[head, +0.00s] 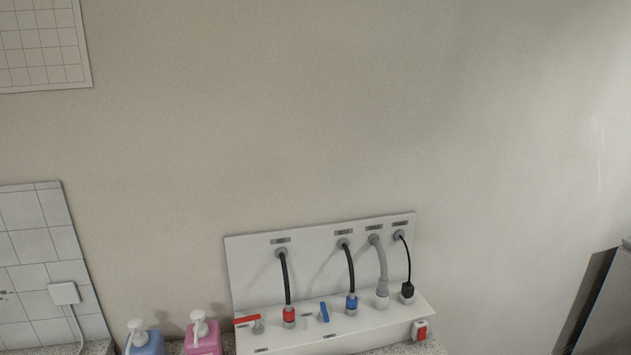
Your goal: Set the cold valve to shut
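The cold valve shows as a small blue lever handle (324,312) on the white ledge of the connection panel, left of the blue hose coupling (351,303). The blue handle points roughly up and down in the picture. A red lever handle (247,319) further left lies roughly sideways, beside the red hose coupling (289,317). Small labels are on the panel, too small to read. My gripper is not in view.
A blue pump bottle (145,343) and a pink one (203,338) stand left. A dark-sided appliance (608,305) is at right.

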